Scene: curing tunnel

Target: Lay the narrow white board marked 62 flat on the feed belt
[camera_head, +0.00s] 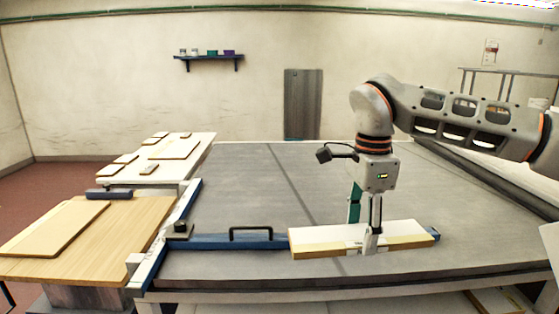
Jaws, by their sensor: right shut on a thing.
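A narrow white board (325,238) with a yellowish front edge lies level over the grey feed belt (250,185), near its front. A small label is on its front edge by the finger, too small to read. My right gripper (365,238) points down and is shut on the board near its middle, one finger in front and one behind. I cannot tell whether the board touches the belt or is just above it. My left gripper is not in view.
A blue bar with a black handle (250,230) runs across the belt and passes behind the board. A wooden table (130,235) with a large board stands at left, and another table with several small boards (165,180) stands behind it. The belt's middle and back are clear.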

